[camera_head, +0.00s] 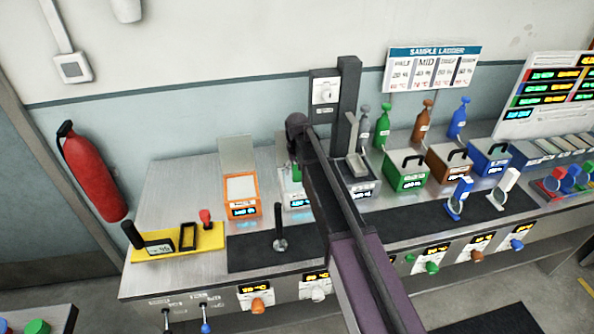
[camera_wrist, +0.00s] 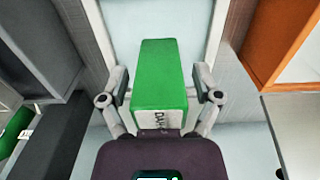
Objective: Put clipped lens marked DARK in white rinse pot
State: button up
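The clipped lens has a green block-shaped clip (camera_wrist: 160,75) with a white label. The label reads "DA" and the rest is partly hidden. My gripper (camera_wrist: 162,88) has a finger on each side of the green clip and appears shut on it. The lens itself is hidden. In the head view a bit of the green clip (camera_head: 296,173) shows beside my arm. The white rinse pot (camera_head: 297,202) is below it, partly hidden by my arm. In the wrist view the pot's pale interior (camera_wrist: 190,18) lies under the clip.
An orange pot (camera_head: 242,209) stands left of the white one, and a dark grey pot (camera_head: 362,187) stands to its right. A dark upright tool (camera_head: 280,235) stands on the black mat (camera_head: 245,255) in front. Green (camera_head: 405,180), brown and blue boxes stand further right.

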jog(key=shift+r, duration=0.1)
dwell(0.3)
notch_tip(320, 180, up, 12)
jog(key=p, duration=1.2)
jog(key=shift+r, duration=0.1)
jog(key=shift+d, duration=0.1)
dwell(0.6)
jog(key=s+d+m, duration=0.3)
jog(key=s+d, duration=2)
jog(key=s, duration=0.3)
